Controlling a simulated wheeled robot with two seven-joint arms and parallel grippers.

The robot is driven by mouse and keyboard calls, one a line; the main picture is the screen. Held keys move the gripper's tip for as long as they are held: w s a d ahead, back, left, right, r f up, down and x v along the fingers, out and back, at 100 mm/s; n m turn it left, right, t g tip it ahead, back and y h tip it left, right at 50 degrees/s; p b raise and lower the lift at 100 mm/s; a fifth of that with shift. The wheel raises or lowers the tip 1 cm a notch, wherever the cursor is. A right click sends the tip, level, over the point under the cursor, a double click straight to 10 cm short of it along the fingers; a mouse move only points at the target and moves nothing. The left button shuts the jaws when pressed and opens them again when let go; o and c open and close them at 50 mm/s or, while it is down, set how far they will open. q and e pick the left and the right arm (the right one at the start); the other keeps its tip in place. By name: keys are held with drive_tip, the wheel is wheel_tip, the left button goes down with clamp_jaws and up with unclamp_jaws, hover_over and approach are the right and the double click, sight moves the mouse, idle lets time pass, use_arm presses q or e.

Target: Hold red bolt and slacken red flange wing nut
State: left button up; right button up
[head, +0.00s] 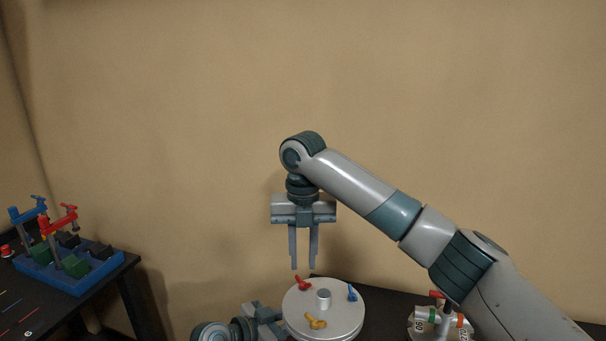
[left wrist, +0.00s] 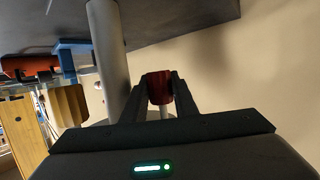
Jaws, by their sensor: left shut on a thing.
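A round pale flange disc (head: 345,322) carries a red wing nut (head: 303,283) at its back left, a blue wing nut (head: 352,293), a yellow wing nut (head: 316,322) and a grey centre post (head: 323,299). My right gripper (head: 303,266) points down just above the red wing nut. Its fingers are apart with nothing between them. My left gripper (head: 262,316) is low at the disc's left side, its fingertips hidden in the head view.
A grey column (left wrist: 108,72) stands beside the left fingers, with a blue part (left wrist: 70,48) beyond it. A white fixture (head: 428,325) with coloured parts stands right of the disc. A blue tray (head: 75,282) with clamps and green blocks sits on the dark table at far left.

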drive_tip(key=shift+m, duration=0.7)
drive_tip(key=m, duration=0.5)
idle(0.3)
drive_tip(key=shift+m, duration=0.4)
drive_tip(key=m, duration=0.4)
drive_tip(key=shift+m, duration=0.3)
drive_tip(key=shift+m, duration=2.5)
